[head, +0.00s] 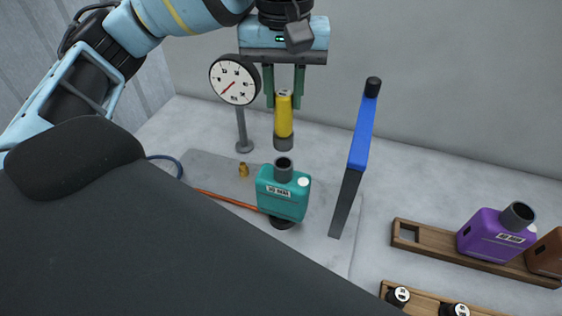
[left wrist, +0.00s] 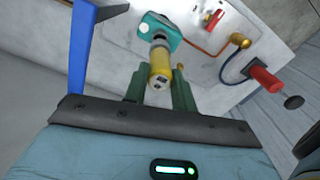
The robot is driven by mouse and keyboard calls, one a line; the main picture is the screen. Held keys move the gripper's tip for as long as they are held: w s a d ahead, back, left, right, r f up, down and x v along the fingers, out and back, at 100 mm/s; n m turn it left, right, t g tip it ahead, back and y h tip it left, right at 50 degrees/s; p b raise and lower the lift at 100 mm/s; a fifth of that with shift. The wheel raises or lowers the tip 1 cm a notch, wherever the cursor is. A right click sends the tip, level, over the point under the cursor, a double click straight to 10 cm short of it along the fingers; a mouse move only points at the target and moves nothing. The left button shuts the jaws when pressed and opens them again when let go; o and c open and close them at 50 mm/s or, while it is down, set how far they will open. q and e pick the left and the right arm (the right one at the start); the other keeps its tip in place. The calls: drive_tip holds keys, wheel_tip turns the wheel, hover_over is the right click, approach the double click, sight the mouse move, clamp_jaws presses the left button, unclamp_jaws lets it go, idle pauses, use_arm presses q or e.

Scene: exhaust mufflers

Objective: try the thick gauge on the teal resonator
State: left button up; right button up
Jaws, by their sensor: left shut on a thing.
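The teal resonator (head: 275,195) stands on a dark round foot on the grey plate, its dark neck (head: 283,172) open upward and a label on its front. My left gripper (head: 284,101) points down and is shut on a yellow gauge with a grey lower end (head: 284,120). The gauge hangs upright, its grey end just above the neck in the head view, with a small gap showing. In the left wrist view the yellow gauge (left wrist: 160,68) sits between my left gripper's fingers (left wrist: 160,88), pointing toward the teal resonator (left wrist: 150,28). My right gripper is not in view.
A dial meter (head: 234,80) stands on a post left of the gauge. A brass fitting (head: 243,170) and an orange tube (head: 228,199) lie left. A wooden rack (head: 437,241) holds a purple resonator (head: 487,236); two black-and-white-topped pieces (head: 398,297) sit in front.

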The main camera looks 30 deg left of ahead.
use_arm(q)
drive_tip(key=shift+r, duration=1.25)
